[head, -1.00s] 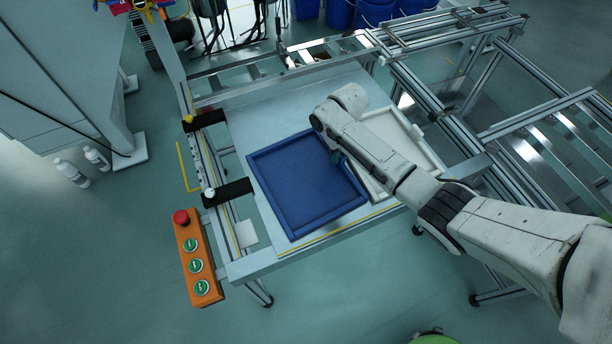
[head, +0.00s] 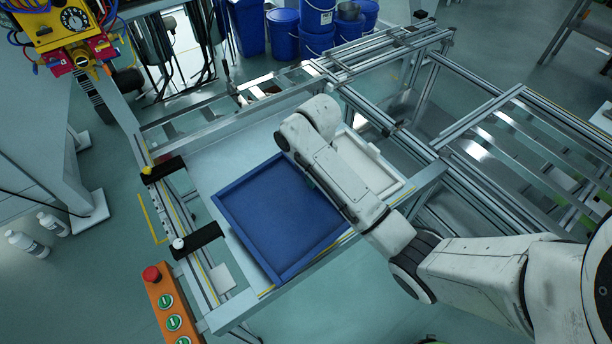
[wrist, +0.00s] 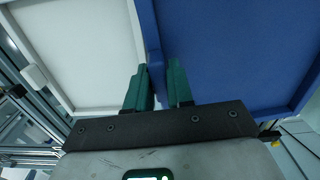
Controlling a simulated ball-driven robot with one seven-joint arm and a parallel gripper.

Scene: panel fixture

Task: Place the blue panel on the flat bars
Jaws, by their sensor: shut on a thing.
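The blue panel (head: 277,218), a square with a raised rim, is over the left part of the light work table in the head view. Its rim also shows between the green fingers in the wrist view (wrist: 230,55). My gripper (wrist: 158,85) is shut on the rim at the side nearest the white panel. In the head view my arm hides the gripper. I cannot tell for sure whether the panel is clear of the table. A metal frame with several bars (head: 505,120) stands to the right; which of them are the flat bars is unclear.
A white panel (head: 378,165) lies on the table right of the blue one, partly behind my arm. Black clamp blocks (head: 198,237) stand along the table's left edge. An orange button box (head: 172,310) is at front left. Blue buckets (head: 318,40) stand behind.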

